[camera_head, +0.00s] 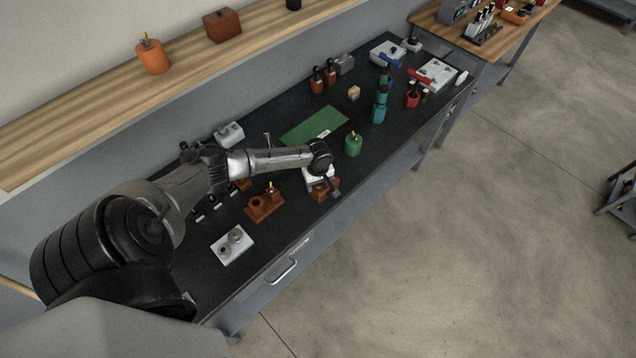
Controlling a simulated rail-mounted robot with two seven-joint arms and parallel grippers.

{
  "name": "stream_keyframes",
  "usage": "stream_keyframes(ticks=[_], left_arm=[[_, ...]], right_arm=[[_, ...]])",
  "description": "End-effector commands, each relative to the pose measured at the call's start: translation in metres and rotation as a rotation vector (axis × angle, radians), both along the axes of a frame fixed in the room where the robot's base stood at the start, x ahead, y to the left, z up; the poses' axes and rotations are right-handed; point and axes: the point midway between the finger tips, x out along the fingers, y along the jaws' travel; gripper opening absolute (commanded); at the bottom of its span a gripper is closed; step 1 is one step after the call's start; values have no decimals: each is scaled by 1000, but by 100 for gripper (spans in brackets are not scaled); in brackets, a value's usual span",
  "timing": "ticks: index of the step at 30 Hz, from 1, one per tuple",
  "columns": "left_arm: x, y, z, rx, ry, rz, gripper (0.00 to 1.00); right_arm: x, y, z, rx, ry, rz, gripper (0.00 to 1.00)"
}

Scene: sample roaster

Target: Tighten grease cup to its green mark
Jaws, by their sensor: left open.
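A white plate (226,249) lies near the front edge of the bench, at the lower left. A round metal knob-like part (235,236) stands on it; it may be the grease cup, but I cannot tell for sure. No green mark is clear at this size. My left gripper (329,189) points down over a reddish-brown block (323,192) near the front edge, to the right of the white plate and well apart from it. The gripper is open, and it partly hides the block. I cannot tell whether the fingers touch it. My right gripper is not in view.
A brown holder (264,205) stands between the white plate and my left gripper. A green canister (353,144) stands just right of the gripper. A green mat (314,126) lies behind. Teal canisters (379,108) and white boxes (437,74) stand farther right. A wooden shelf (100,115) runs behind.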

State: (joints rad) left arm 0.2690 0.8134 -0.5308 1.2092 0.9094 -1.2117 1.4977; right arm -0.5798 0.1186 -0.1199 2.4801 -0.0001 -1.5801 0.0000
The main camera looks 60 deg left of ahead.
Motion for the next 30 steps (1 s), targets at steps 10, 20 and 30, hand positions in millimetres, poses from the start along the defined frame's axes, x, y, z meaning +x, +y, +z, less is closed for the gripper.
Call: stream_keyframes(ticks=[10, 20, 30], left_arm=[[0, 0, -1, 0, 0, 0, 54], [0, 0, -1, 0, 0, 0, 23], [0, 0, 0, 0, 1, -17, 10]], right_arm=[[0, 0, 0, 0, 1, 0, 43], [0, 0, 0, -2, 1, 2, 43], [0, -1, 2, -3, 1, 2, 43]])
